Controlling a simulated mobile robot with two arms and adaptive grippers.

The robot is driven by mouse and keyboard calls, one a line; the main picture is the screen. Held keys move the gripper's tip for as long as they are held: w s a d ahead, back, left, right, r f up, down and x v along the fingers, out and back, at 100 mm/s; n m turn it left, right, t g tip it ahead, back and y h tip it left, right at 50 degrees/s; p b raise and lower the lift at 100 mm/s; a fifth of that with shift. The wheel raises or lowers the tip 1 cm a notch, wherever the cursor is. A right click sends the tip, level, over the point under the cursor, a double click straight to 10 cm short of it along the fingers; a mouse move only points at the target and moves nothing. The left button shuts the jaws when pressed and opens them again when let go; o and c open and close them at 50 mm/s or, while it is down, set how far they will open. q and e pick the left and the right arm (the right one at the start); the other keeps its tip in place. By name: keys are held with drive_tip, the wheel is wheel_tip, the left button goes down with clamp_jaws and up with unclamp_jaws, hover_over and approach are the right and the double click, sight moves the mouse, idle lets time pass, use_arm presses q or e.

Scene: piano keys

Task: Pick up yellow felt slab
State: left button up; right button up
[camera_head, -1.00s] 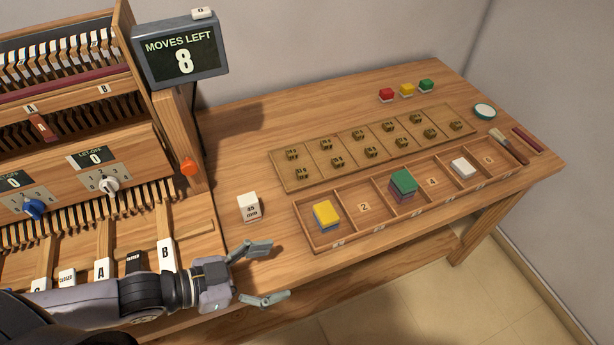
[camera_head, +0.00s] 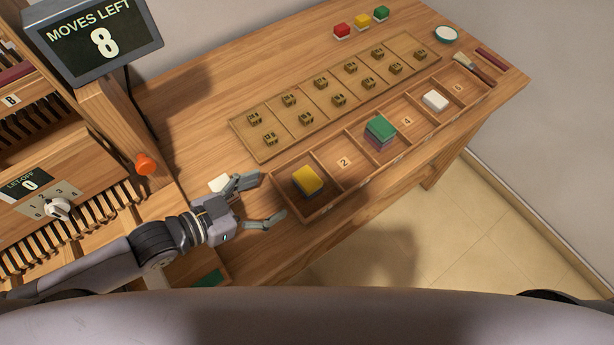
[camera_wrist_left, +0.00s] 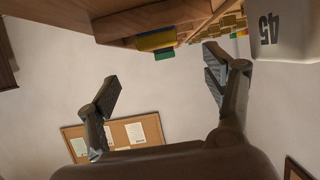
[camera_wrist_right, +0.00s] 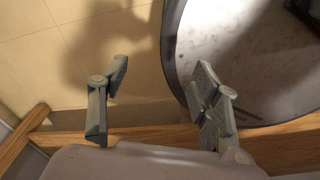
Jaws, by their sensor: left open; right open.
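A yellow felt slab (camera_head: 308,179) lies on top of a small stack in the leftmost compartment of the wooden tray (camera_head: 291,207). My left gripper (camera_head: 270,201) is open and empty just left of that compartment, apart from the slab. In the left wrist view the yellow slab (camera_wrist_left: 156,41) shows at the top, beyond the open fingers (camera_wrist_left: 160,88). My right gripper (camera_wrist_right: 158,95) is open and empty in its wrist view, with floor and a rounded grey surface beyond it. It does not show in the head view.
A white block marked 45 (camera_wrist_left: 285,28) stands close to my left fingers, partly hidden by them in the head view. A green-topped stack (camera_head: 380,129) and a white piece (camera_head: 435,100) sit in other compartments. A flat board (camera_head: 262,152) with brass pieces lies behind the tray.

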sight(305, 180)
use_arm(q)
drive_tip(key=x, duration=0.4)
drive_tip(key=shift+w+d+p, duration=0.2)
drive_tip(key=shift+d+p, duration=0.1)
drive_tip(key=shift+w+d+f, duration=0.15)
drive_tip(key=shift+d+f, duration=0.05)
drive_tip(key=shift+w+d+f, duration=0.1)
drive_tip(key=shift+w+d, duration=0.2)
drive_tip(key=shift+d, duration=0.1)
drive_tip(key=p+x, duration=0.1)
drive_tip(key=x, duration=0.2)
drive_tip(key=shift+w+d, duration=0.1)
drive_tip(key=shift+d, duration=0.15)
drive_tip(key=shift+w+d+f, duration=0.2)
drive_tip(key=shift+d+f, duration=0.05)
drive_tip(key=shift+d, duration=0.05)
use_arm(e)
drive_tip(key=shift+w+a+r, duration=0.1)
drive_tip(key=shift+a+r, duration=0.05)
drive_tip(key=shift+r, duration=0.35)
drive_tip(key=shift+w+a+r, duration=0.1)
drive_tip(key=shift+r, duration=0.4)
use_arm(q)
drive_tip(key=c, duration=0.7)
drive_tip(key=shift+c, duration=1.2)
use_arm(e)
drive_tip(key=shift+a, duration=0.35)
